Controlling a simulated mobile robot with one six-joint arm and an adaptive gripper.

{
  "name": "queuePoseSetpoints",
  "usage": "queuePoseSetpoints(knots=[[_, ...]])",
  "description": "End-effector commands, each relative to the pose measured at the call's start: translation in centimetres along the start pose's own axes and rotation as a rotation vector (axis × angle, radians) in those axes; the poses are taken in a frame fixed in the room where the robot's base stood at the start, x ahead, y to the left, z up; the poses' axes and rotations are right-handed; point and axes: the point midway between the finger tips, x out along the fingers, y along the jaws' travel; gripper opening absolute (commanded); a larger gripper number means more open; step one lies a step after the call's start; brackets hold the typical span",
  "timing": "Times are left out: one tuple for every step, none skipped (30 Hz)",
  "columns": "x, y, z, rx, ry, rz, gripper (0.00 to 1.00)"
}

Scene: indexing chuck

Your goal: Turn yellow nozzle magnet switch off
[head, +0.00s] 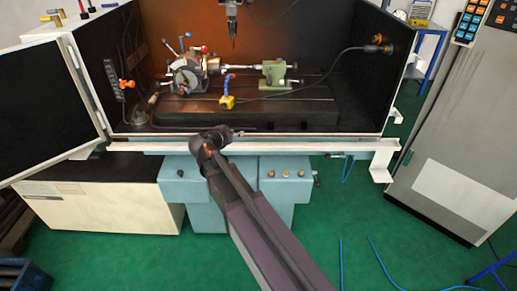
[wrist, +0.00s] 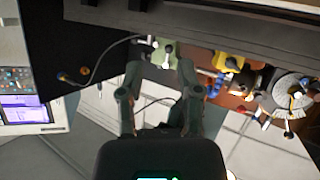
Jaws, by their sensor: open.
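The yellow nozzle magnet (head: 227,102) is a small yellow block with a blue segmented nozzle (head: 227,83) rising from it. It stands on the dark machine table, between the chuck and the green tailstock. The yellow magnet (wrist: 235,61) also shows right of my fingers in the wrist view, with the blue nozzle beside it. A pale spot shows on the yellow block there, but I cannot tell the switch's position. My gripper (head: 228,134) is at the cabinet's front edge, in front of the magnet and apart from it. In the wrist view my gripper (wrist: 158,68) has its fingers spread, with nothing held.
The indexing chuck (head: 187,75) with several levers stands left of the magnet. The green tailstock (head: 273,74) stands right of it. A spindle (head: 233,30) hangs above. A black cable (head: 330,75) runs across the right side. The table (head: 290,108) is bare right of the magnet.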

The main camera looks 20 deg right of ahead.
Motion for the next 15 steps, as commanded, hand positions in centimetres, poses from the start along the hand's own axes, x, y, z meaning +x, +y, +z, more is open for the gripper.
queuePoseSetpoints(knots=[[-0.2,1.0,-0.2,-0.012,-0.03,0.007,0.46],[-0.2,1.4,-0.1,-0.02,-0.048,0.009,0.46],[-0.2,1.9,0.1,-0.031,-0.073,0.012,0.46],[-0.2,2.3,0.3,-0.04,-0.091,0.015,0.46],[-0.2,2.6,0.4,-0.048,-0.11,0.016,0.46],[-0.3,3.1,0.6,-0.06,-0.135,0.017,0.46],[-0.3,3.5,0.7,-0.068,-0.153,0.018,0.46],[-0.4,3.9,0.9,-0.077,-0.173,0.019,0.46],[-0.5,4.3,1.1,-0.089,-0.197,0.018,0.46],[-0.5,4.7,1.2,-0.097,-0.216,0.017,0.46],[-0.6,5.0,1.3,-0.106,-0.235,0.016,0.46],[-0.8,5.5,1.5,-0.118,-0.26,0.014,0.46],[-0.8,5.8,1.7,-0.126,-0.278,0.012,0.46],[-0.9,6.1,1.8,-0.135,-0.297,0.009,0.46],[-1.1,6.6,2.0,-0.146,-0.322,0.007,0.46]])
